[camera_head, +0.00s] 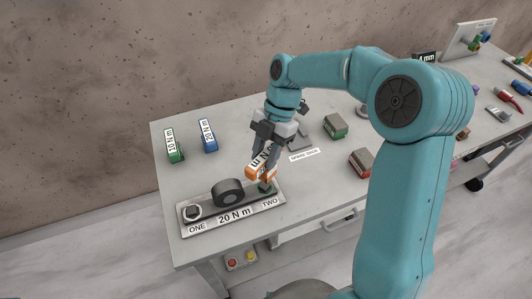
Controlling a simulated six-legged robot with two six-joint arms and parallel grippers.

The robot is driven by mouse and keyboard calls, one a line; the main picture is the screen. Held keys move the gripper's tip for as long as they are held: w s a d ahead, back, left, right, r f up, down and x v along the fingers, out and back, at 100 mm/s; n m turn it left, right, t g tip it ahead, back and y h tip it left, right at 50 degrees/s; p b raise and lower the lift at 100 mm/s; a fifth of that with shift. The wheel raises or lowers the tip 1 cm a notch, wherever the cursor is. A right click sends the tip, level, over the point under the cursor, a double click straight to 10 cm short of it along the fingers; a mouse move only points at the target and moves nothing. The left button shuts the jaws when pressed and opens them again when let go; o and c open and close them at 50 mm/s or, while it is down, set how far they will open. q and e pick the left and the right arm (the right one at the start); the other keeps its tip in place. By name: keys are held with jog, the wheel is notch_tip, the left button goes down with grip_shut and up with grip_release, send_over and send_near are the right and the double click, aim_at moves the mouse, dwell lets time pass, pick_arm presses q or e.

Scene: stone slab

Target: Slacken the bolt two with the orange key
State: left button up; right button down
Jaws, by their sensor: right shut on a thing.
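My right gripper (264,155) is shut on the orange key (259,174), which has a white label on top, partly hidden by the fingers. Whether the key touches the bolt I cannot tell. Bolt one (192,212) is a light nut at the plate's left end. A black roller (228,192) stands between the bolts. My left gripper is not in view.
A green key (174,147) and a blue key (207,136) lie at the back left of the slab (180,180). Green (335,125) and red (361,161) blocks lie right of the gripper. Several tools are at the far right.

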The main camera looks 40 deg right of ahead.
jog(key=shift+w+f, duration=0.1)
jog(key=shift+w, duration=0.05)
jog(key=shift+f+b, duration=0.7)
jog(key=shift+b, duration=0.15)
notch_tip(320, 180, down, 2)
jog(key=shift+f+b, duration=0.2)
jog(key=shift+b, duration=0.8)
jog(key=shift+f+b, duration=0.6)
jog(key=m+t+b, duration=0.1)
jog(key=m+b, duration=0.1)
jog(key=m+t+b, duration=0.1)
jog(key=m, duration=0.2)
jog(key=m+t+b, duration=0.1)
jog(key=m+b, duration=0.1)
jog(key=shift+f+m+b, duration=0.3)
jog(key=shift+b, duration=0.05)
jog(key=m, duration=0.1)
jog(key=m+t+h+b, duration=0.1)
jog(key=m, duration=0.1)
jog(key=shift+a+r+m+t, duration=0.1)
jog(key=shift+r+m+t, duration=0.1)
jog(key=shift+m+t, duration=0.1)
jog(key=m, duration=0.2)
jog(key=m+t+h, duration=0.1)
jog(key=m, duration=0.1)
jog(key=shift+s+r, duration=0.15)
jog(key=shift+s, duration=0.05)
jog(key=shift+m+h, duration=0.6)
jog(key=shift+m, duration=0.8)
